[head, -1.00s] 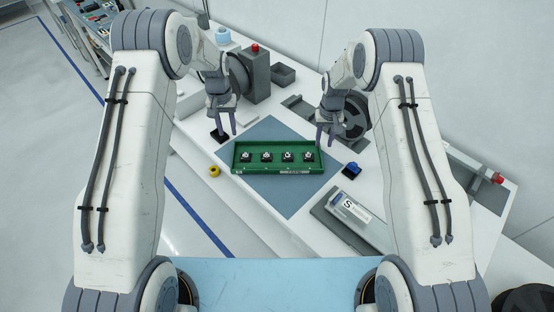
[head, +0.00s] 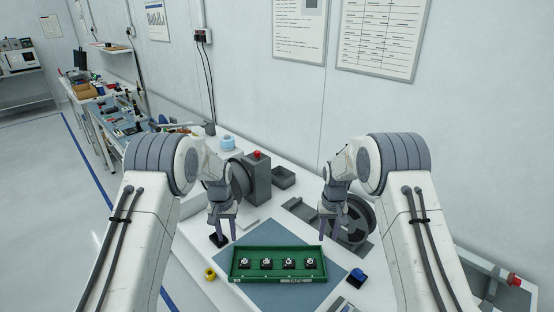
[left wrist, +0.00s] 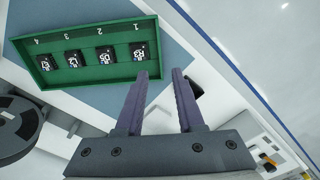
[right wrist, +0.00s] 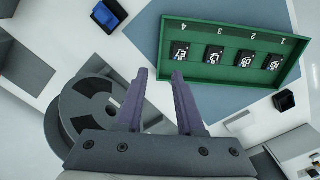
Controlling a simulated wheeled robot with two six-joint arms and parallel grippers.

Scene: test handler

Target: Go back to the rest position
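My left gripper (head: 222,228) hangs above the table at the left, behind the green tray, pointing down. In the left wrist view its fingers (left wrist: 160,90) are apart with nothing between them. My right gripper (head: 331,226) hangs above the table at the right, near the grey reel. In the right wrist view its fingers (right wrist: 160,85) are apart and empty. The green tray (head: 240,276) lies on the blue mat with several black chips in a row, beside numbers in the wrist views. Neither gripper touches the tray.
A grey reel (head: 357,222) stands behind the right gripper. A grey box with a red button (head: 257,180) stands at the back. A blue block (head: 357,276) is right of the tray, a yellow ring (head: 210,273) left of it. A black socket (head: 219,241) sits beneath the left gripper.

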